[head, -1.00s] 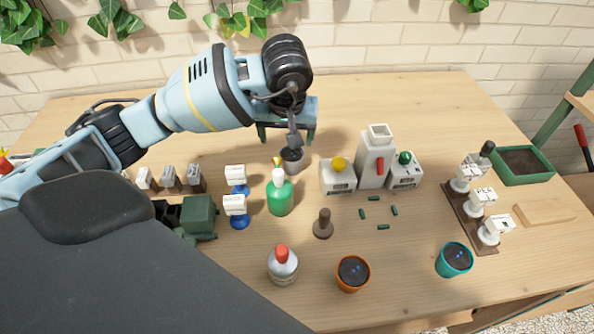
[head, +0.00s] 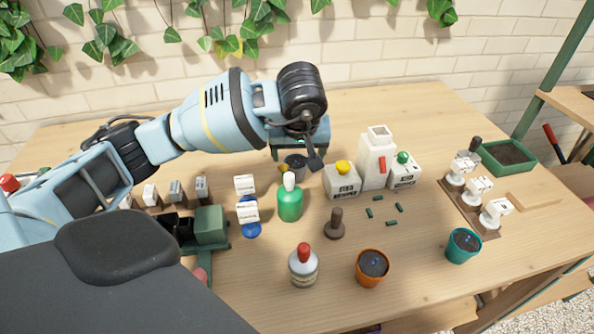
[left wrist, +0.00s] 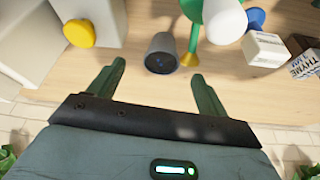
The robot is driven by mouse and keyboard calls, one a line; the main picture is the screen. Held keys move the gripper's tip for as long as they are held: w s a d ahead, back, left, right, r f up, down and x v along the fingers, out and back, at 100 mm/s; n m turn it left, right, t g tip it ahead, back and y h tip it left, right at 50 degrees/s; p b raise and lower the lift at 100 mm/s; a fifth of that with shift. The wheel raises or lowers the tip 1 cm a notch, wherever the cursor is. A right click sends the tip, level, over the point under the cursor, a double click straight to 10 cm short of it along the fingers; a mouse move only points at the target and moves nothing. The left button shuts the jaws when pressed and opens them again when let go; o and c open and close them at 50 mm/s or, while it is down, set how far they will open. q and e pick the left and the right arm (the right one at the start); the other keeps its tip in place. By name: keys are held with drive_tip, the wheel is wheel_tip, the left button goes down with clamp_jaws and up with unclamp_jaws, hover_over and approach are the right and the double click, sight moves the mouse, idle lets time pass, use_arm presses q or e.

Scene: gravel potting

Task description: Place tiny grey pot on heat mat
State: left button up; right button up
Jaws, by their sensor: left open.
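The tiny grey pot (head: 294,162) stands upright on the table behind the green bottle, partly covered by a dark part of my arm. In the left wrist view the pot (left wrist: 161,52) shows dark contents with blue specks. My left gripper (head: 299,154) is open just behind the pot, its dark green fingers spread. In the left wrist view the gripper (left wrist: 157,82) has the pot ahead of its fingertips, between their lines, with nothing between the fingers. I cannot pick out a heat mat in either view. My right gripper is not in view.
The green bottle (head: 290,203) and a yellow-ended green piece (left wrist: 190,59) are close to the pot. A white box with a yellow knob (head: 342,182) stands to its right. An orange pot (head: 372,267) and a teal pot (head: 463,245) stand near the front.

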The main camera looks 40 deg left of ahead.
sight(296, 162)
use_arm(q)
drive_tip(key=shift+a+x, duration=0.15)
drive_tip(key=shift+x, duration=1.75)
drive_tip(key=shift+a+x, duration=0.2)
drive_tip(key=shift+x, duration=1.65)
drive_tip(key=shift+r, duration=0.1)
drive_tip(key=shift+c, duration=0.3)
drive_tip(key=shift+w, duration=0.1)
drive_tip(key=c, duration=1.1)
wheel_tip(296, 162, up, 10)
drive_tip(key=shift+d+r, duration=0.1)
drive_tip(key=shift+c, duration=0.2)
